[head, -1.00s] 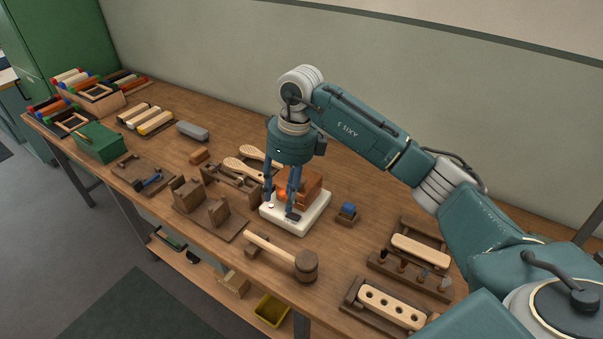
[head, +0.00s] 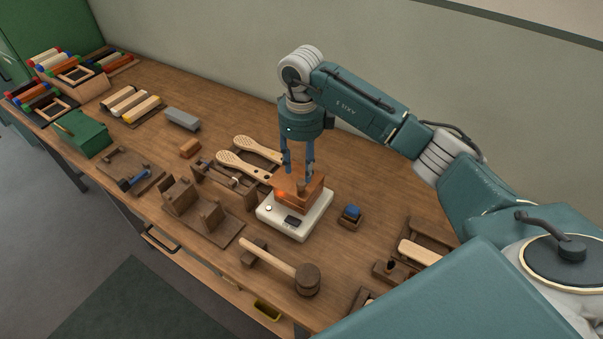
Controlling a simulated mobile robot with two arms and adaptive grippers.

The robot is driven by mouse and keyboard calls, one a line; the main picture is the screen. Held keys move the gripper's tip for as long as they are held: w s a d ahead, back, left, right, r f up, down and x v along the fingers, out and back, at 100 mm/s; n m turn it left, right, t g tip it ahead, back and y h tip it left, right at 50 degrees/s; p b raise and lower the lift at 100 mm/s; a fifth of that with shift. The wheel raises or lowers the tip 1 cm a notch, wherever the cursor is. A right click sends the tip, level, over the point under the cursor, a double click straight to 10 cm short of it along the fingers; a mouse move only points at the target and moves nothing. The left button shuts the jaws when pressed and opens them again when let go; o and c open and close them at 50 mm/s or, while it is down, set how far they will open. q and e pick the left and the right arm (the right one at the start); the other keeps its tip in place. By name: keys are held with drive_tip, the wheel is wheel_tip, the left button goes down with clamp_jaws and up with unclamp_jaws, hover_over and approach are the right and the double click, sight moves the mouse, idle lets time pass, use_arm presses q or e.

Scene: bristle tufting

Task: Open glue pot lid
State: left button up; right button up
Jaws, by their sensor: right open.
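The glue pot (head: 288,196) is a copper-brown box on a white base (head: 293,226) with a dark panel and a glowing orange spot. Its flat brown lid (head: 314,185) lies on top and looks closed. A small knob seems to stand on the lid near the fingers. My right gripper (head: 299,173) points straight down over the lid, with its two blue fingers apart and nothing seen held between them. I cannot tell whether the fingertips touch the lid. My left gripper is out of view.
A wooden mallet (head: 307,279) lies in front of the pot. Pale perforated brush bodies (head: 243,165) lie behind-left. A small box with a blue top (head: 351,214) stands to the right. Wooden fixtures (head: 202,212) stand left. Some bare tabletop (head: 385,190) lies to the right.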

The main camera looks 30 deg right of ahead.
sight(302, 182)
wheel_tip(302, 182, down, 5)
drive_tip(key=shift+w+d+r+p, duration=0.1)
drive_tip(key=shift+w+r+p, duration=0.1)
drive_tip(key=shift+p, duration=0.4)
drive_tip(key=shift+f, duration=0.7)
drive_tip(key=shift+c, duration=1)
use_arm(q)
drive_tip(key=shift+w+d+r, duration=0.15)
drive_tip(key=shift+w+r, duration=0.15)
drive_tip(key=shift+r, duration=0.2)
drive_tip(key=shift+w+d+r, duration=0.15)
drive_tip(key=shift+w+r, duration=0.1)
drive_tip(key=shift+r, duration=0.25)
use_arm(e)
clamp_jaws()
